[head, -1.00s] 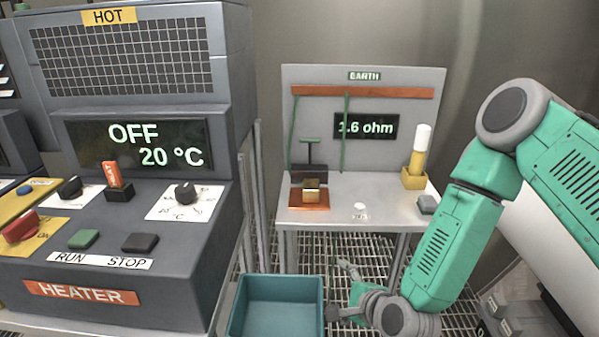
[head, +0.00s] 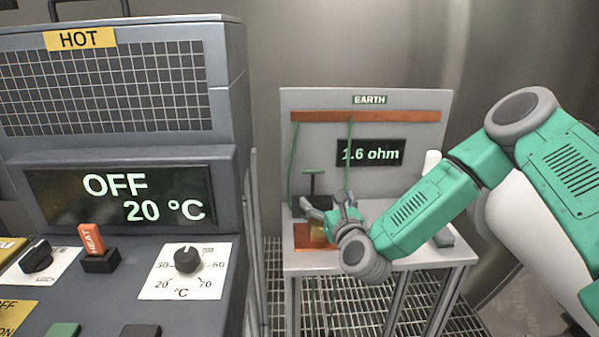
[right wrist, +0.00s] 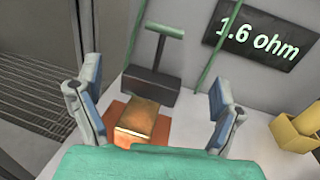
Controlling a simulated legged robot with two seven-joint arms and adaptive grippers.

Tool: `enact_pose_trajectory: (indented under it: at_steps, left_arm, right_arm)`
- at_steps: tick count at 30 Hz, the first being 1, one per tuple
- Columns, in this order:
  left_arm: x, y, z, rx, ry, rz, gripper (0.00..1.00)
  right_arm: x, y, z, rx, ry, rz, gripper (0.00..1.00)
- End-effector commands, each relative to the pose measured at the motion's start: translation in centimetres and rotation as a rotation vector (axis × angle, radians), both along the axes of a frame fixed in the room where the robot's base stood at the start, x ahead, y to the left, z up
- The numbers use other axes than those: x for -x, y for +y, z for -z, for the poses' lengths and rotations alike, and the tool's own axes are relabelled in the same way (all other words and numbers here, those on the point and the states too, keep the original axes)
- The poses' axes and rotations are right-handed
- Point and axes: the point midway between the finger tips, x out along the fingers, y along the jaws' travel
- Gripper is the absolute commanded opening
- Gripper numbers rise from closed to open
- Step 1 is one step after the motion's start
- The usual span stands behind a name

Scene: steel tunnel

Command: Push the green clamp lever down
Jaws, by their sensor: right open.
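The green clamp lever (head: 314,172) is a T-shaped handle standing upright on a dark block (right wrist: 150,88) at the back left of the white table. It also shows in the right wrist view (right wrist: 165,31). A brass block (right wrist: 138,117) sits on an orange-brown plate (right wrist: 162,128) in front of the dark block. My right gripper (head: 330,208) is over the table, near the brass block and below the lever's handle in the head view. In the right wrist view its fingers (right wrist: 155,100) are wide apart and empty, on either side of the brass block. My left gripper is not in view.
The earth panel with its 1.6 ohm display (head: 371,152) stands behind the table (head: 440,258). Green cables hang from a copper bar (head: 390,115). A yellow holder (right wrist: 296,132) is to the right. The heater (head: 120,230) stands to the left.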

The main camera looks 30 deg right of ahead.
Motion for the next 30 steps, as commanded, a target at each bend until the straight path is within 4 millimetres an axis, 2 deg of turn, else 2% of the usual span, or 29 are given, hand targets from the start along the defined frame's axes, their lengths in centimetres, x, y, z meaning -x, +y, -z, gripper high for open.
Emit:
enact_pose_trajectory:
  at_steps: [5, 18, 24, 30]
  left_arm:
    - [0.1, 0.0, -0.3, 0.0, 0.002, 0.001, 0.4]
    - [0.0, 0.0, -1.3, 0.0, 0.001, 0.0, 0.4]
    - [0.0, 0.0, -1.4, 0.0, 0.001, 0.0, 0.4]
    - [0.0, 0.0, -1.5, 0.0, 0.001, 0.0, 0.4]
  right_arm:
    - [-2.0, -0.5, -0.1, 0.001, -0.003, 0.002, 0.88]
    - [-10.6, -2.4, 0.0, 0.004, 0.0, -0.001, 0.88]
    - [-12.7, -3.2, 0.2, 0.0, 0.002, 0.0, 0.88]
    - [-13.3, -3.4, 0.2, -0.001, 0.003, 0.0, 0.88]
